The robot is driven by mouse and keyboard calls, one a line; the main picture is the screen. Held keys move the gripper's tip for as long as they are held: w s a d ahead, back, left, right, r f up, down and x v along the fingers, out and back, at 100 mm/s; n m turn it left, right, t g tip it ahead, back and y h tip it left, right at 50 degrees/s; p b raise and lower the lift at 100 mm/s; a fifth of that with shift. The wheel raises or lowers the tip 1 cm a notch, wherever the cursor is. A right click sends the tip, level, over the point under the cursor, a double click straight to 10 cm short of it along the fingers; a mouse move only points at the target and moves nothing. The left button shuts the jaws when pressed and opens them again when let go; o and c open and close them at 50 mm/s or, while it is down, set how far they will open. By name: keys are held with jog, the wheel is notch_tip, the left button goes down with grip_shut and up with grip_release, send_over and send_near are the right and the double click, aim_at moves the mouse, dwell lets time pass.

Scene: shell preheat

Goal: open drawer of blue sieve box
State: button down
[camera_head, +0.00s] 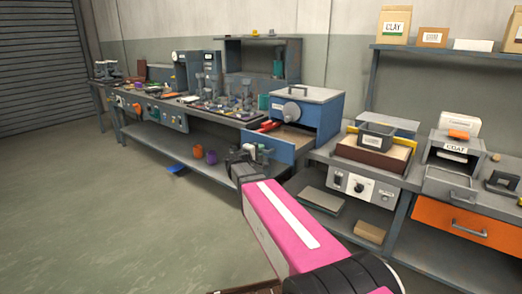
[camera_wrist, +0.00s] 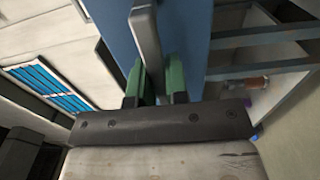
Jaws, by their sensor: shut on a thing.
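The blue sieve box (camera_head: 325,115) stands on the bench in the head view, with a grey lid and a dark handle on top. Its drawer (camera_head: 279,152) is pulled out toward me, and the tan inside shows from above. My gripper (camera_head: 256,153) is at the drawer's front. In the wrist view the green fingertips of my gripper (camera_wrist: 156,85) are on both sides of a grey bar handle (camera_wrist: 147,40), shut on it. The blue drawer front (camera_wrist: 190,35) is right behind the handle.
Right of the box stand a tray unit with a dial (camera_head: 358,187) and a grey box marked COAT (camera_head: 453,155). An orange drawer (camera_head: 465,222) is below. Purple and orange-red items (camera_head: 198,151) are on the low shelf. The floor at left is clear.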

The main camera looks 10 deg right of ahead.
jog(key=c, duration=1.1)
grip_release()
jog(key=v, duration=1)
jog(key=shift+s+a, duration=0.3)
jog(key=s+d+f+m+g+y, duration=0.2)
jog(key=s+d+f+g, duration=0.15)
jog(key=f, duration=0.35)
jog(key=s+d+f+m+g+y, duration=0.2)
jog(key=s+d+f+g+y, duration=0.1)
jog(key=s+f, duration=0.3)
jog(key=s+a+f+m+g+y, duration=0.1)
jog(key=s+f+y, duration=0.2)
jog(key=s+a+f+m+g+y, duration=0.1)
jog(key=s+f+g+y, duration=0.1)
jog(key=s+f+y, duration=0.1)
jog(key=s+a+f+m+g+y, duration=0.1)
jog(key=s+a+f+y, duration=0.1)
jog(key=s+f+y, duration=0.1)
jog(key=shift+s+f+m+g, duration=0.3)
jog(key=shift+s+f, duration=0.3)
jog(key=shift+f, duration=0.25)
